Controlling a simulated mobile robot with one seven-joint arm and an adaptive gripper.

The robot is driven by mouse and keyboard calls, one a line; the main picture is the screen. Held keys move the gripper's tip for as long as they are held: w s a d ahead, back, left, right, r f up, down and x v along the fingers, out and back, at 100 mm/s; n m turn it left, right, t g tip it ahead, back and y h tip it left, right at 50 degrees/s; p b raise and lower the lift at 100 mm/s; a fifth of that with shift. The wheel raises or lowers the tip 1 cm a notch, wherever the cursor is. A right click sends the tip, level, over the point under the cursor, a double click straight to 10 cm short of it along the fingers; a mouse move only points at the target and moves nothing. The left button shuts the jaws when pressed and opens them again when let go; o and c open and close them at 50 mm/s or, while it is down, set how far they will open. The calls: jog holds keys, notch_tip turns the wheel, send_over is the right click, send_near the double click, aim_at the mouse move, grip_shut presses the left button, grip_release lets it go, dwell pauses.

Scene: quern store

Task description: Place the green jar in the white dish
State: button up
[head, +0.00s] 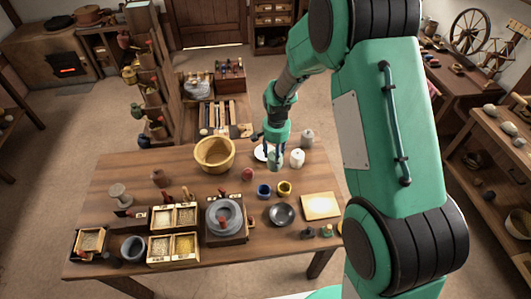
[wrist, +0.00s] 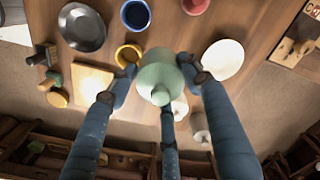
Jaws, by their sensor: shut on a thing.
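My gripper (wrist: 158,72) is shut on the green jar (wrist: 158,82), a pale green lidded pot held between its blue fingers. In the head view, the gripper (head: 276,147) is over the back right of the table, with the green jar (head: 274,163) below its fingers. The white dish (wrist: 223,61) is flat and round and lies to the right of the jar in the wrist view. In the head view, the white dish (head: 260,154) shows just left of the gripper, partly hidden by it. I cannot tell the jar's exact height above the table.
A white jar (head: 297,158) and a grey jar (head: 307,138) stand close to the right. A large tan bowl (head: 214,153) stands left of the dish.

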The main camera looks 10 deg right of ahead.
jog(key=shift+f, duration=2.4)
jog(key=shift+w, duration=0.1)
jog(key=w+a+f+b, duration=0.1)
jog(key=w+b, duration=0.1)
jog(key=w, duration=1.4)
jog(key=shift+a+f, duration=0.3)
jog(key=shift+f+b, duration=0.35)
jog(key=shift+f, duration=1.35)
jog(key=shift+f, duration=0.15)
